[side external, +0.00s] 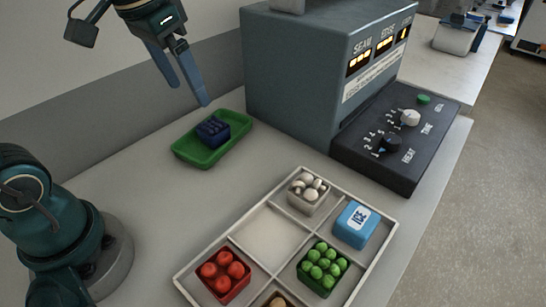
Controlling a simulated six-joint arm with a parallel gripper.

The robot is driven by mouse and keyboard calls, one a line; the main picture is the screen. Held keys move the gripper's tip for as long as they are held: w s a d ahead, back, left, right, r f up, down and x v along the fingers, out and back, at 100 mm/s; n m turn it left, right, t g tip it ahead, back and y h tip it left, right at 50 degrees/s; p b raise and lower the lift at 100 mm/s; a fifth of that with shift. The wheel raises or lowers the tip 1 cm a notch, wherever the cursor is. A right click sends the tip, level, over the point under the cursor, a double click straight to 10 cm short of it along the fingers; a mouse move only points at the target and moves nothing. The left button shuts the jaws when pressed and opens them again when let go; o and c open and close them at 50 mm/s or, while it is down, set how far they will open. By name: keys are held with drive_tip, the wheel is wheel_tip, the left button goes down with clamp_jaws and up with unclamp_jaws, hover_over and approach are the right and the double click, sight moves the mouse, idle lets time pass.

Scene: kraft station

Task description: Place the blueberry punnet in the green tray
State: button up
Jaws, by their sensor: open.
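The blueberry punnet (212,130) is a small dark blue container of blue berries. It sits inside the green tray (187,152), toward its middle, and looks upright. The tray lies on the table beside the large grey machine. My gripper (189,95) is above and a little to the left of the punnet, pointing down. Its two blue fingers are apart with nothing between them, and they are clear of the punnet.
A white divided crate (222,241) holds a red punnet (222,275), a mushroom punnet (307,192), a green punnet (323,268) and a blue ice pack (354,224). One compartment is empty. The grey machine (300,85) and its control panel (385,165) stand behind.

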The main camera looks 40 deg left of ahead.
drive_tip(key=s+d+f+t, duration=0.2)
drive_tip(key=s+d+f, duration=0.1)
drive_tip(key=s, duration=0.6)
drive_tip(key=shift+d+f+h, duration=0.3)
drive_tip(key=shift+d, duration=0.15)
